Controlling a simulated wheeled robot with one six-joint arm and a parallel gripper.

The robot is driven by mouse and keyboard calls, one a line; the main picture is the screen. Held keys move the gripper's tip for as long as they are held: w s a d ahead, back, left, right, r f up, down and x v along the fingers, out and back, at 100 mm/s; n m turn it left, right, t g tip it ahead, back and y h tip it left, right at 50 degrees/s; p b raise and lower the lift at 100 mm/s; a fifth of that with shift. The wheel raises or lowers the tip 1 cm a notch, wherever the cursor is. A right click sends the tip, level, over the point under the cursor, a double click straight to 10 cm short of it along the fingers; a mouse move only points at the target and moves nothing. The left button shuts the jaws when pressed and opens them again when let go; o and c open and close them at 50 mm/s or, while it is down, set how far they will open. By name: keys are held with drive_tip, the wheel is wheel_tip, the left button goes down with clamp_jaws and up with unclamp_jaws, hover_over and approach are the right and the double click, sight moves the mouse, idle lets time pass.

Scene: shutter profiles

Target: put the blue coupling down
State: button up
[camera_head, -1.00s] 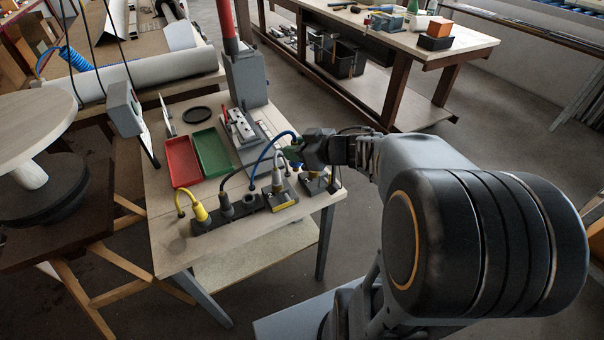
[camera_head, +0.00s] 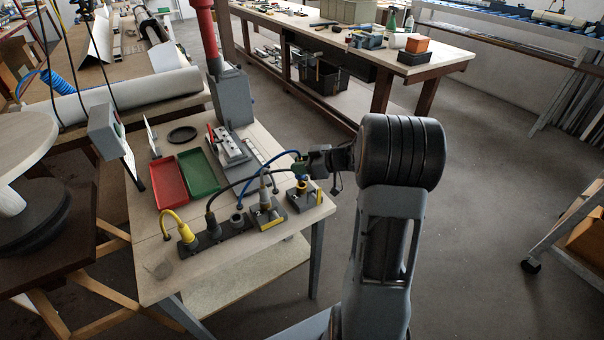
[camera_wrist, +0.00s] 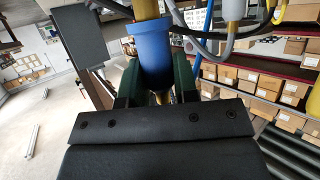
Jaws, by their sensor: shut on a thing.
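My gripper (camera_head: 303,168) is over the right end of the small workbench (camera_head: 160,285), above a grey block with yellow parts (camera_head: 303,198). In the wrist view, its dark green fingers (camera_wrist: 155,82) are shut on the blue coupling (camera_wrist: 150,48), one finger on each side. The coupling has a brass-coloured part above it and a brass tip below, between the fingers. In the head view, the coupling is mostly hidden by the gripper. A blue cable (camera_head: 262,161) arcs from near the gripper down to the bench. I cannot tell whether the coupling touches the block.
Left of the gripper are a block with a grey plug (camera_head: 267,212) and a black socket strip (camera_head: 215,236) with yellow and black plugs. Behind them are a red tray (camera_head: 168,184), a green tray (camera_head: 199,172) and a clamp fixture (camera_head: 230,145). Open floor lies to the right.

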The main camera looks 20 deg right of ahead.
drive_tip(key=shift+w+d+f, duration=0.1)
drive_tip(key=shift+d+f, duration=0.15)
drive_tip(key=shift+f, duration=1.65)
drive_tip(key=shift+f, duration=0.15)
drive_tip(key=o, duration=1)
drive_tip(key=shift+c, duration=0.2)
